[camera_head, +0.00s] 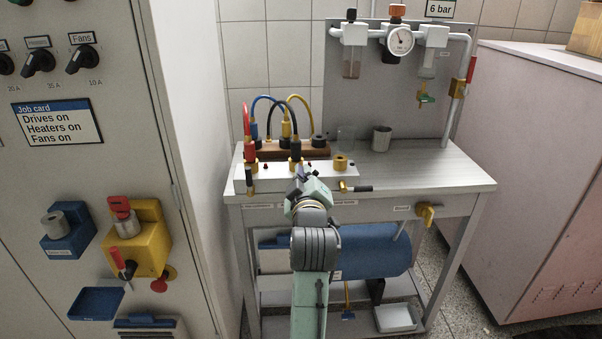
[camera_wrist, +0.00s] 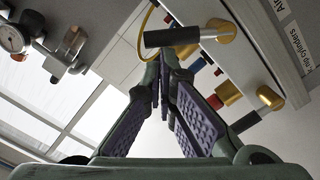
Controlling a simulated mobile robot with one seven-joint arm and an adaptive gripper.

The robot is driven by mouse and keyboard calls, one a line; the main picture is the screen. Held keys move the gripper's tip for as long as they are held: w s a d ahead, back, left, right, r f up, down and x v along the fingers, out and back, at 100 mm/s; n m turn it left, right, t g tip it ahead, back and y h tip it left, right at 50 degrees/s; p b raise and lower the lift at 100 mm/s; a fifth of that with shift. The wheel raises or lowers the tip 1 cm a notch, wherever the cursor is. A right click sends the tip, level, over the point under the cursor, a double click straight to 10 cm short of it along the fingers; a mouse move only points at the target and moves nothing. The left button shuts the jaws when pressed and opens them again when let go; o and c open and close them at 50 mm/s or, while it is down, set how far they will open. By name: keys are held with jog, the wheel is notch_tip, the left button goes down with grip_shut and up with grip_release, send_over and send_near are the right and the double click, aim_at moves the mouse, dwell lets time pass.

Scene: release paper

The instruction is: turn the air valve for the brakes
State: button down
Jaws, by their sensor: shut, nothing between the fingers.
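A pale valve panel (camera_head: 325,172) lies along the front of the bench top. Its left lever valve has a black handle (camera_head: 249,181) pointing toward the front edge; its right one has a black handle (camera_head: 361,189) lying sideways. My gripper (camera_head: 302,178) is over the middle of the panel and hides what is there. In the wrist view, my gripper (camera_wrist: 168,62) is shut and empty, its fingertips just below a black lever (camera_wrist: 172,37) on a brass body (camera_wrist: 220,31); contact is unclear. Another brass valve (camera_wrist: 270,97) is to the right. The brake label is not readable.
Coloured hoses (camera_head: 270,99) rise behind the panel. A yellow valve (camera_head: 428,213) sticks out of the bench front. A grey cabinet (camera_head: 195,120) stands close on the left.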

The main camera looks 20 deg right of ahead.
jog(key=m, duration=0.1)
jog(key=d+f+m+p, duration=0.1)
jog(key=m, duration=0.1)
jog(key=d+m, duration=0.1)
jog(key=shift+s+d+f, duration=0.15)
jog(key=shift+s+d, duration=0.05)
jog(key=shift+s, duration=0.15)
jog(key=m, duration=0.1)
jog(key=d+f+m, duration=0.1)
jog(key=f+m, duration=0.1)
jog(key=shift+s+d+y, duration=0.25)
jog(key=shift+d+y, duration=0.05)
dwell(0.5)
